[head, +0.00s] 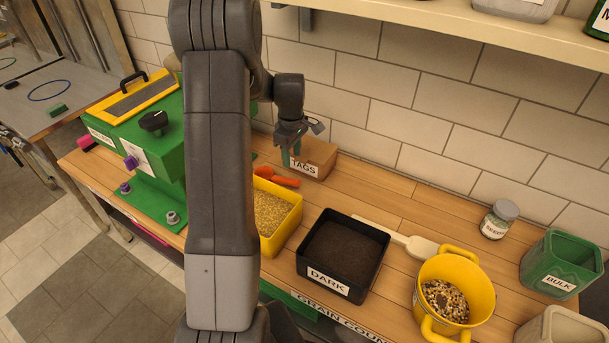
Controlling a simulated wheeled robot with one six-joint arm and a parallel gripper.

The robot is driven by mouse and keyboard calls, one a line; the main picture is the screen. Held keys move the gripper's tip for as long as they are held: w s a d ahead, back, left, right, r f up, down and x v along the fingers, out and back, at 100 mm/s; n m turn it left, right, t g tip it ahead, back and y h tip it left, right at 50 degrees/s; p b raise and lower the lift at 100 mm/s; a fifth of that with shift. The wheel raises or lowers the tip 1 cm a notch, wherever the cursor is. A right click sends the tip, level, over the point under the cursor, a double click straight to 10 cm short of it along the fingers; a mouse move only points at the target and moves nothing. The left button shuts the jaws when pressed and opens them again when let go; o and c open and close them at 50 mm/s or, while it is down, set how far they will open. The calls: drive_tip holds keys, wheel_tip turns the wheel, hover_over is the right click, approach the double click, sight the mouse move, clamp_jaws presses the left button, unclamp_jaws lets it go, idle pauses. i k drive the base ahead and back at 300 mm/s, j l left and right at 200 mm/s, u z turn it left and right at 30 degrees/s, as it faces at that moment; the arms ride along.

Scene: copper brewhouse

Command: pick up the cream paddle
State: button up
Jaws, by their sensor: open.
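The cream paddle (422,246) lies on the wooden counter behind the black DARK tray and the yellow two-handled tub. Its handle runs left behind the tray, and its broad end lies close to the tub. My gripper (291,158) is open, pointing down in front of the cardboard TAGS box, well to the left of the paddle and further back. My arm crosses the left-middle of the view. I see nothing between the fingers, though they are small here.
The black DARK tray (333,283) and yellow tub (477,293) stand in front of the paddle. An orange scoop (284,182) lies near the TAGS box (318,155). A lidded jar (499,219) and green BULK bin (582,286) stand right. A shelf (480,32) overhangs the back.

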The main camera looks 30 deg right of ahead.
sight(421, 249)
drive_tip(key=z, duration=3.1)
